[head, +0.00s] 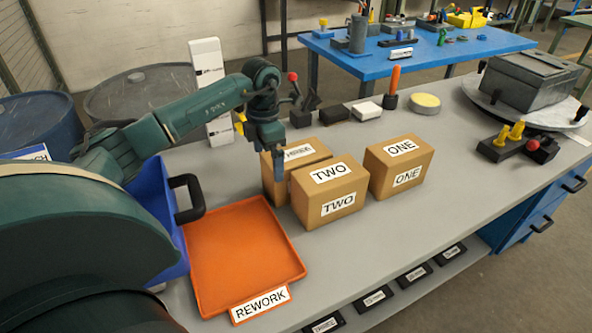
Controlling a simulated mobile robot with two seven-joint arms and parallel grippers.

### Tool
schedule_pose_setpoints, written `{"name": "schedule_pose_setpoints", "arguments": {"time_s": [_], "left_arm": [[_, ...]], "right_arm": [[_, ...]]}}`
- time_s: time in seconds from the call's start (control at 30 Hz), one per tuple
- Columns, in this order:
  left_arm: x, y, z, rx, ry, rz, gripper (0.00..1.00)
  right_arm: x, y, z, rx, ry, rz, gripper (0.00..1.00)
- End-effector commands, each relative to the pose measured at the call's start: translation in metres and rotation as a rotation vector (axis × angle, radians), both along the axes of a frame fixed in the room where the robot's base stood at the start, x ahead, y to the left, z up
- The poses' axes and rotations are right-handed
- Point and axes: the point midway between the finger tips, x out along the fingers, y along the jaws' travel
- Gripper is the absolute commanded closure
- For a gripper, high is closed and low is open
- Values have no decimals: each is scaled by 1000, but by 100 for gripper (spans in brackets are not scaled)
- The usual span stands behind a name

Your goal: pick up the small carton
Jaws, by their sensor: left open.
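Three brown cartons stand close together on the grey bench. The carton labelled TWO (328,195) is in front. The carton labelled ONE (401,167) is to its right. A third carton (314,150), its label partly hidden but seeming to read THREE, stands behind TWO at the left. Which one is meant by small is not clear from the view. My left gripper (274,163) is open and points down at the left side of the third carton, overlapping it in the picture. Whether it touches the carton is unclear. My right gripper is not in view.
An orange tray marked REWORK (245,262) lies at the front left, beside a blue bin (165,213) with a black handle. A white box (366,110), an orange-handled tool (394,85) and a yellow disc (425,102) sit behind the cartons.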

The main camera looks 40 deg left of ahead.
Motion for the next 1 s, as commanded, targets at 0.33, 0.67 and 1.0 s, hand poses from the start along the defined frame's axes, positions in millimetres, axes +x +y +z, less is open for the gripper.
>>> {"name": "schedule_pose_setpoints", "arguments": {"time_s": [0.33, 0.67, 1.0], "left_arm": [[7, -2, -37, -2, 4, 1, 0], [8, -1, -58, 0, -1, 0, 0], [8, -1, -57, 0, -1, 0, 20]], "right_arm": [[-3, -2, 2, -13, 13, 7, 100], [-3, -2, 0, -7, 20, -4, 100], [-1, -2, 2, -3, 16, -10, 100]]}}
